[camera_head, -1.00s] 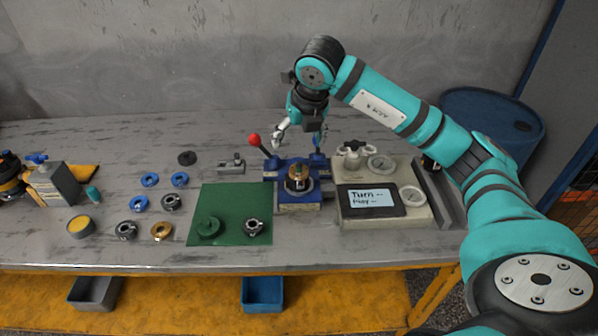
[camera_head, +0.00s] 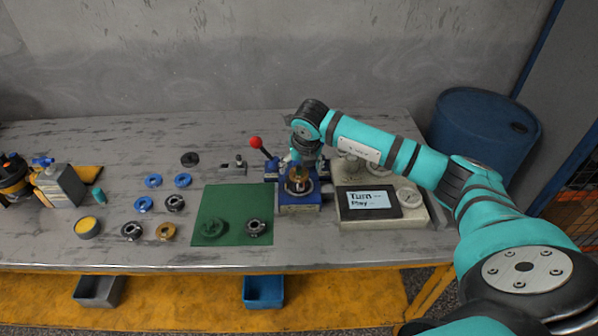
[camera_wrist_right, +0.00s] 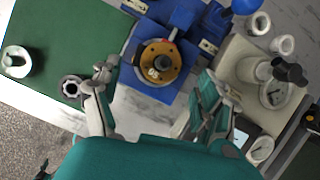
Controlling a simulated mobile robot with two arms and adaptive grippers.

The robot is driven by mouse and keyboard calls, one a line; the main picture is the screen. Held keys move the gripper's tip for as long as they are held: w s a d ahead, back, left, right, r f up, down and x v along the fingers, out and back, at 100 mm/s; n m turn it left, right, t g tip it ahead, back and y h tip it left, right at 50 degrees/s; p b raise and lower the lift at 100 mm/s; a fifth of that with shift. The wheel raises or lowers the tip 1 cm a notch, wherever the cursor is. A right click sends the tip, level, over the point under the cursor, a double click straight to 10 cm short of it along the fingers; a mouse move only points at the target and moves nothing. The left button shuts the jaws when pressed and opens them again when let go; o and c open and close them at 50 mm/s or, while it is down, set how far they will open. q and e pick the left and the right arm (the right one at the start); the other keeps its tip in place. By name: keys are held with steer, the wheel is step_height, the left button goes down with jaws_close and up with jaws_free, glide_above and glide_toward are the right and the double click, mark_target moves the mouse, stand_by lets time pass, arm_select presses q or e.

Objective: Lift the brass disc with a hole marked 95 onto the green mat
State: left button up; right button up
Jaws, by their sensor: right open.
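The brass disc (camera_wrist_right: 157,62) sits in the blue fixture (camera_wrist_right: 175,20), with a dark centre post or hole and a mark that reads like 95 upside down. In the head view the brass disc (camera_head: 297,187) is partly hidden by my right gripper (camera_head: 302,170). In the right wrist view my right gripper (camera_wrist_right: 155,85) is open and empty, one finger on each side of the disc and apart from it. My left gripper is not in view.
The fixture has a red-knobbed lever (camera_head: 256,143). A pale control box with a screen (camera_head: 369,200) and gauges stands close on its right. Blue, dark and brass rings lie left of the mat. The mat's upper part is clear.

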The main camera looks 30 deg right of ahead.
mark_target(300, 171)
steer(key=shift+p+x, duration=0.45)
steer(key=shift+x, duration=1.5)
steer(key=shift+s, duration=0.15)
steer(key=c, duration=1.5)
step_height(300, 171, up, 10)
steer(key=b, duration=0.2)
steer(key=shift+r+b, duration=0.1)
steer(key=shift+b, duration=0.2)
steer(key=shift+r+p, duration=0.4)
steer(key=shift+r, duration=0.4)
